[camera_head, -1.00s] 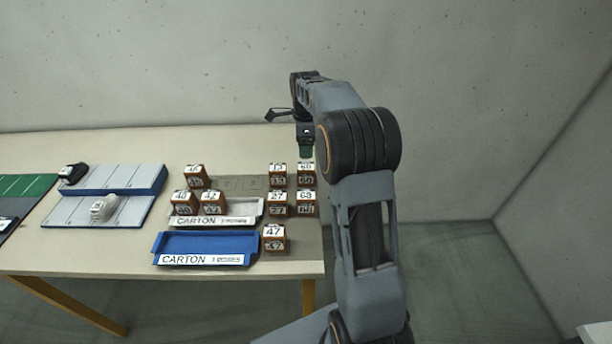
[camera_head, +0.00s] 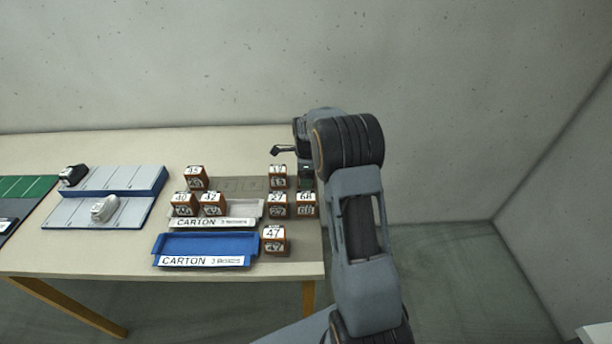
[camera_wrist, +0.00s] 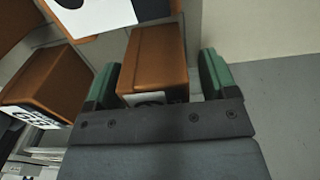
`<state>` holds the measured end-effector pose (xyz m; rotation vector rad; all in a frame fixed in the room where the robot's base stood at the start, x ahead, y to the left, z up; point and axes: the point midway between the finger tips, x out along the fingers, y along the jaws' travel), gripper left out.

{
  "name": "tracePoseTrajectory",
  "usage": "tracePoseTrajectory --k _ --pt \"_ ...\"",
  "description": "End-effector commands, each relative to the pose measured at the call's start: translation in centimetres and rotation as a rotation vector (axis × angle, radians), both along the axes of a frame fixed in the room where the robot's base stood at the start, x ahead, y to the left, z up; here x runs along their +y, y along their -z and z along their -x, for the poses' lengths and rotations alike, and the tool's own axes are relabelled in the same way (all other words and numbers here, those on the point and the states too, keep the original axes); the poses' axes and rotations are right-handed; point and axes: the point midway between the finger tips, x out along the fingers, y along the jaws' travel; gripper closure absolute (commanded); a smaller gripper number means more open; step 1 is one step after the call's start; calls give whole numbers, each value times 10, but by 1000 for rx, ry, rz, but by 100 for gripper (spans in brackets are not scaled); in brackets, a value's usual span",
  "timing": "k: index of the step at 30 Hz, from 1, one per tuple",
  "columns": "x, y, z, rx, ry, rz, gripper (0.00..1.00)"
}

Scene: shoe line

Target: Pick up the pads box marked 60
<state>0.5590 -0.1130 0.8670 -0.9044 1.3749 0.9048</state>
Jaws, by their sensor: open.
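My gripper (camera_head: 306,178) is lowered at the back right of the box group, where the box marked 60 stood in the earlier head view. It hides that box now. In the wrist view a brown box (camera_wrist: 156,58) lies between my two green fingers, which stand apart on either side of it. Its label shows only as a sliver, and its number cannot be read there. I cannot tell whether the fingers touch it.
Close neighbours are a box marked 13 (camera_head: 278,182) to the left and one marked 68 (camera_head: 306,211) in front. Boxes marked 27 (camera_head: 277,211) and 47 (camera_head: 274,247) stand nearby. A blue carton tray (camera_head: 160,250) is at the front. The table's right edge is close.

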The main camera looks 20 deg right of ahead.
Motion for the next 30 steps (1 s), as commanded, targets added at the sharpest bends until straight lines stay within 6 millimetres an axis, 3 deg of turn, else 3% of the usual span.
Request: tracePoseTrajectory --k 11,27,30 --pt "0 8 0 0 0 0 22" --pt "0 8 0 0 0 0 74" --pt "0 8 0 -1 0 0 76"
